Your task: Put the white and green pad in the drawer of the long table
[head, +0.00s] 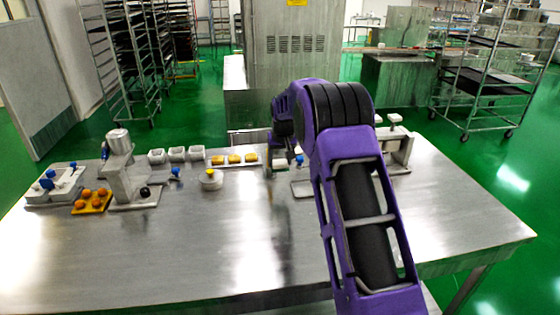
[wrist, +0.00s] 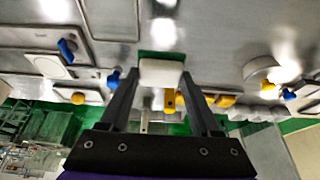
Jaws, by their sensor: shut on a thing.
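My gripper (wrist: 160,76) is shut on the white and green pad (wrist: 162,70) in the wrist view. The pad's white block sits between the fingertips, with a green strip along one side. In the head view my gripper (head: 283,150) hangs over the far middle part of the long steel table (head: 240,240), partly behind my purple arm. I cannot make out the pad clearly there. No open drawer can be clearly told on the table.
The near table top is clear. A wheeled rack (head: 490,75) stands behind right.

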